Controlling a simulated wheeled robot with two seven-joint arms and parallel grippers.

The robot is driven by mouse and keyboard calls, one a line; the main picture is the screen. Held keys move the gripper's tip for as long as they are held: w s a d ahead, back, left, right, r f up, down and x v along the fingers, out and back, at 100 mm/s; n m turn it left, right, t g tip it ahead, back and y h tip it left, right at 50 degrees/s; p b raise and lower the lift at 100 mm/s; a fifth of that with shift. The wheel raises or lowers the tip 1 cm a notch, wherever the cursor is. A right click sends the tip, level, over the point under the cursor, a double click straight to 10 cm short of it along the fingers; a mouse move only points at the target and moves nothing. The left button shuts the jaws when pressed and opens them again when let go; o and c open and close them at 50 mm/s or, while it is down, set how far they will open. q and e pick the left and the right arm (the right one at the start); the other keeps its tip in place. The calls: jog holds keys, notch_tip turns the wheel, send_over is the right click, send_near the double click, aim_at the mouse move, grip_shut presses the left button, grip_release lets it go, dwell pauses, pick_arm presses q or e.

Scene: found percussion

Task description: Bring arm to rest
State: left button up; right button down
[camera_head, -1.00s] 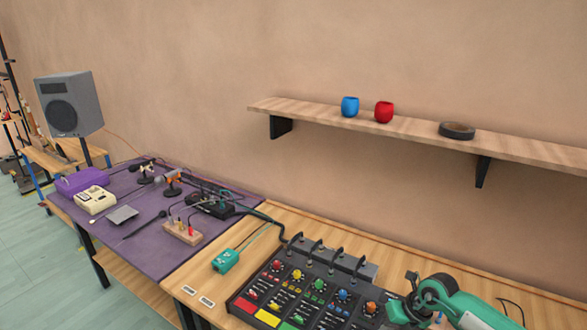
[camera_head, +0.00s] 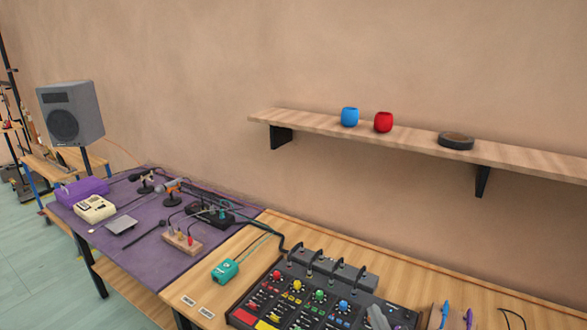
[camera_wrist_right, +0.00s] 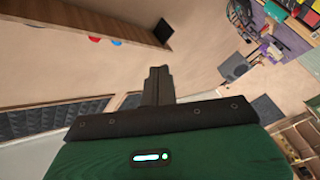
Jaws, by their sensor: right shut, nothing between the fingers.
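The green wrist housing fills the bottom of that view. The fingers point into open space toward the wall. The rest of the right arm is out of the head view. My left gripper shows in neither view.
A wall shelf (camera_head: 350,140) holds a blue cup (camera_head: 349,117), a red cup (camera_head: 383,122) and a dark tape roll (camera_head: 456,141). A purple-covered table (camera_head: 150,250) with audio gear stands left, near a speaker (camera_head: 71,112). A teal box (camera_head: 225,271) sits beside the mixer.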

jog(key=s+d+f+m+g+h, duration=0.55)
jog(key=s+f+m+g, duration=0.25)
jog(key=s+f, duration=0.3)
jog(key=s+f+m+g+y, duration=0.15)
jog(key=s+g, duration=0.25)
jog(key=s, duration=0.4)
jog(key=s+f+n+g+y, duration=0.1)
jog(key=s+f+g, duration=0.2)
jog(key=s, duration=0.5)
notch_tip(320, 180, down, 31)
jog(key=g, duration=0.1)
jog(key=s+d+f+g, duration=0.1)
jog(key=s+d+f, duration=0.2)
jog(key=s+f, duration=1.6)
jog(key=shift+f+g, duration=0.3)
jog(key=shift+f, duration=0.3)
jog(key=shift+s+d, duration=0.1)
